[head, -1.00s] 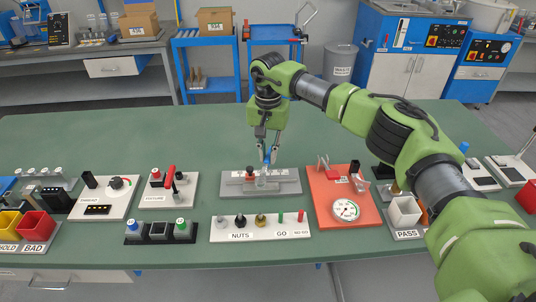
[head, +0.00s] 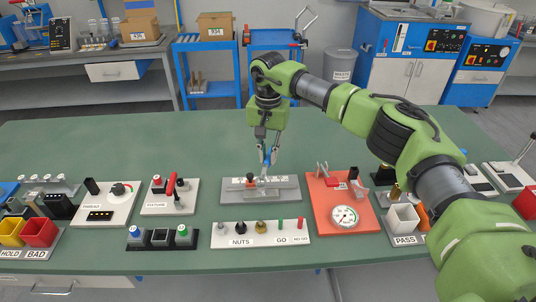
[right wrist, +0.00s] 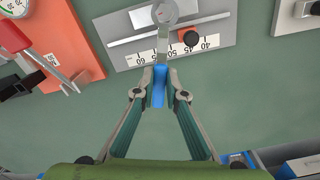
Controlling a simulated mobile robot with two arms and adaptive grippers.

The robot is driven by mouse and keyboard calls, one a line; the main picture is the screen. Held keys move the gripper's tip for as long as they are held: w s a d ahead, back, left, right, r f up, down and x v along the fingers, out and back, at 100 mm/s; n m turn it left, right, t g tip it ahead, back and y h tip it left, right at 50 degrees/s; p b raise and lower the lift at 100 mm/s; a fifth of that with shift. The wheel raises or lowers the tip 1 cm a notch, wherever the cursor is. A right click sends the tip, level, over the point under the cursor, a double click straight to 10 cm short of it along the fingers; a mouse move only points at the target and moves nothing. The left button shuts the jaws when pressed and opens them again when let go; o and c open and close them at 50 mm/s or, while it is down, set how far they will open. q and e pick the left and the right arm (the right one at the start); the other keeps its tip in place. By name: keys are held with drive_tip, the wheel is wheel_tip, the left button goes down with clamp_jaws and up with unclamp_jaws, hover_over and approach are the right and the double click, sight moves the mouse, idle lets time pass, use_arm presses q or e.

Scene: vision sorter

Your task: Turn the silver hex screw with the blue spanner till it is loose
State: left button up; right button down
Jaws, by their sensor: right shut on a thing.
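The blue spanner (right wrist: 158,86) is held by its blue handle between the fingers of my right gripper (right wrist: 160,78). Its silver shank points away from the gripper to a round silver head at the top of the right wrist view. That head lies over the grey plate (right wrist: 220,35) with the number scale. A paler spot shows inside the head; I cannot tell whether it is the silver hex screw or an opening. In the head view my right gripper (head: 268,157) points down above the same plate (head: 286,194). My left gripper is out of view.
A red-and-black knob (right wrist: 188,37) stands on the plate beside the shank. An orange board (head: 325,215) with a dial is close on the right. A white nuts strip (head: 270,240) lies in front, a fixture board (head: 154,209) to the left. The table behind is clear.

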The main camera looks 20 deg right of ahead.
drive_tip(key=shift+r, duration=0.1)
drive_tip(key=shift+r+p, duration=1.7)
drive_tip(key=shift+r, duration=0.75)
